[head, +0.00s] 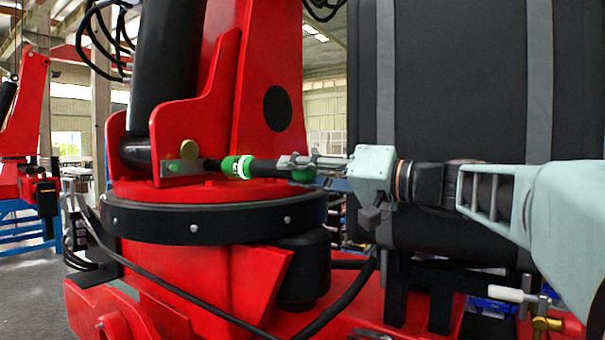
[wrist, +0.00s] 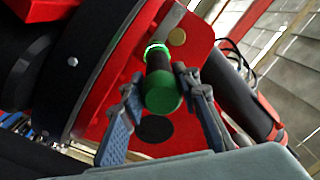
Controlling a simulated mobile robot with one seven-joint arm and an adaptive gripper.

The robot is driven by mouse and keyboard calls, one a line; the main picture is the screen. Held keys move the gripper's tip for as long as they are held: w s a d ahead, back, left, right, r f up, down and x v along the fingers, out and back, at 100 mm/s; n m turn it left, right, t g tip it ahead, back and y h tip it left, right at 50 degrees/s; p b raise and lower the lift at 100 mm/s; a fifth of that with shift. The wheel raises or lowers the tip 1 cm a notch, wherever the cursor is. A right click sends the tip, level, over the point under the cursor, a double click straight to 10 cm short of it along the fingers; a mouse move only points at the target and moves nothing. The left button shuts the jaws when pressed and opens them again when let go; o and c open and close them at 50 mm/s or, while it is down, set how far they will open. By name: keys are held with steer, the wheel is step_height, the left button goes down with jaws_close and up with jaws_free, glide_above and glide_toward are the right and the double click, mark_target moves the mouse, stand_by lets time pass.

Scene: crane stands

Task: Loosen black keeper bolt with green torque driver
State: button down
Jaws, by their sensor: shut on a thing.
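The green torque driver (head: 265,168) lies roughly level, with a black body, a green front collar with a glowing ring and a green rear end. My gripper (head: 292,163) is shut on its body. In the wrist view, the driver's green rear end (wrist: 163,93) sits between the two fingers of my gripper (wrist: 166,90). The driver's front points left at the grey keeper plate (head: 182,171) at the foot of the red crane column. A small dark piece (head: 211,165) shows between driver and plate; I cannot tell whether it is the black keeper bolt or the driver's tip.
A round brass pin end (head: 188,148) sits just above the plate. The black slewing ring (head: 210,224) curves below the driver. A large black strapped tank (head: 455,85) stands behind my arm. Black hoses (head: 180,298) run low in front.

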steer(key=shift+x, duration=0.85)
stand_by(0.4)
steer(key=shift+a+r+b, duration=0.1)
steer(key=shift+b, duration=2.3)
stand_by(4.3)
